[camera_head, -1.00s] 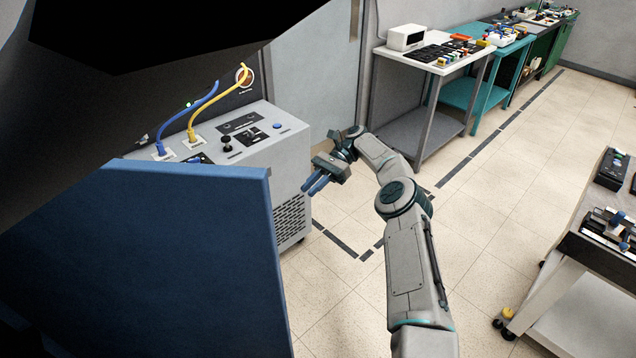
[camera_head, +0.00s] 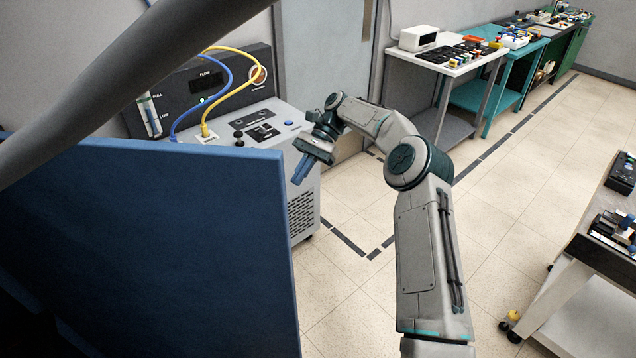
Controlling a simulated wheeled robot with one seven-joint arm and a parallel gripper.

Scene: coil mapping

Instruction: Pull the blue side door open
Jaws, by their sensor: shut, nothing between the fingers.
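The blue door (camera_head: 160,250) is a large flat panel filling the lower left of the head view. Its right edge stands upright in front of the grey machine, and its handle and hinge do not show. My gripper (camera_head: 298,176) is just right of the door's upper right corner in the picture, pointing down and left. Its blue fingers are together with nothing between them. I cannot tell whether they touch the door; a small gap seems to show in the picture.
A grey machine (camera_head: 268,128) with blue and yellow hoses stands behind the door. A white table (camera_head: 440,62) and other benches line the back wall. A cart (camera_head: 585,270) stands at the right. The tiled floor (camera_head: 490,220) between is clear.

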